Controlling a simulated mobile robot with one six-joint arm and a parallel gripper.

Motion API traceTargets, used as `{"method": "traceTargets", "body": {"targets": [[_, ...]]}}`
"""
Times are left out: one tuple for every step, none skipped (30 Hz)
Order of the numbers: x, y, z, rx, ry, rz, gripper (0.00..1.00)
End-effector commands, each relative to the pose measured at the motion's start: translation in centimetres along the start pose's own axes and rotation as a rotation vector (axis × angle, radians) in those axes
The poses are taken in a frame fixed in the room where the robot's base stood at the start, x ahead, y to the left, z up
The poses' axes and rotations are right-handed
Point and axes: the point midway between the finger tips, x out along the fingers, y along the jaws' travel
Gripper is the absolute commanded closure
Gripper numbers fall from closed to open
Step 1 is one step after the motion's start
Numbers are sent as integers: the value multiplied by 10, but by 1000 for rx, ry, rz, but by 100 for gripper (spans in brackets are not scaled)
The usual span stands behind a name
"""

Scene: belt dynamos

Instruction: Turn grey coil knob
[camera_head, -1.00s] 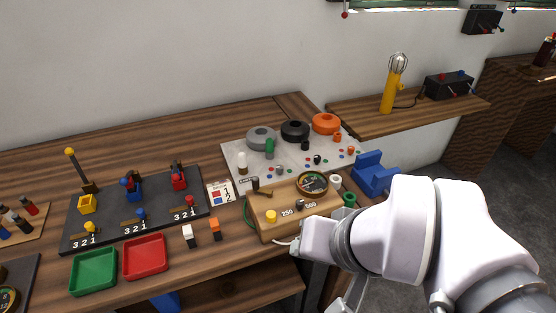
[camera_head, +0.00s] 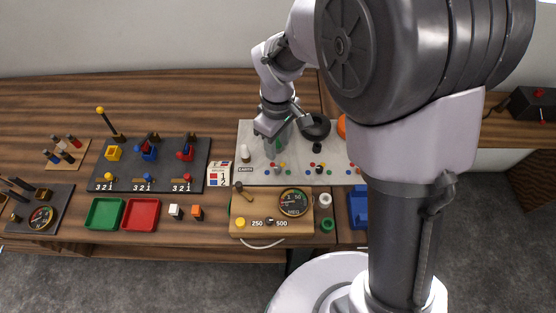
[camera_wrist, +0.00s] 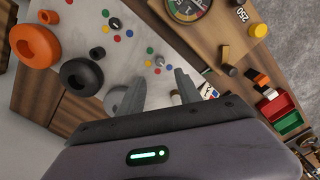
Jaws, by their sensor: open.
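The grey coil knob (camera_wrist: 160,62) sits on the pale board, ringed by small coloured dots, in the wrist view. It shows small in the head view (camera_head: 279,169), in front of my gripper. My gripper (camera_wrist: 160,84) is open, its two fingers spread, with the knob in view just beyond and between the tips; I see no contact. The grey coil (camera_wrist: 113,100) is partly hidden behind one finger. In the head view my gripper and wrist cover most of that coil.
The black coil (camera_wrist: 82,77) and orange coil (camera_wrist: 35,47) stand beside the grey one, with a black knob (camera_wrist: 115,23) near them. A wooden meter block (camera_head: 270,213) lies in front of the board. Green (camera_head: 104,213) and red (camera_head: 141,214) trays stand to the left.

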Motion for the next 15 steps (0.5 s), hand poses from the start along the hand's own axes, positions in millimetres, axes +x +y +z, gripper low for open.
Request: {"method": "traceTargets", "body": {"targets": [[20,-1,1,0,-3,-2,59],[30,-1,1,-1,-4,-3,59],[42,-1,1,-1,-3,-2,59],[50,-1,1,0,-3,-2,59],[58,-1,1,1,-3,-2,59],[68,0,1,1,-2,-2,59],[75,0,1,0,-3,-2,59],[80,0,1,0,-2,-1,59],[87,0,1,0,-2,-1,59],[92,0,1,0,-1,-1,59],[95,0,1,1,-1,-1,59],[99,0,1,2,-1,-1,59],[101,0,0,2,0,-1,59],[102,0,0,2,0,0,59],[103,0,0,2,0,0,59]]}}
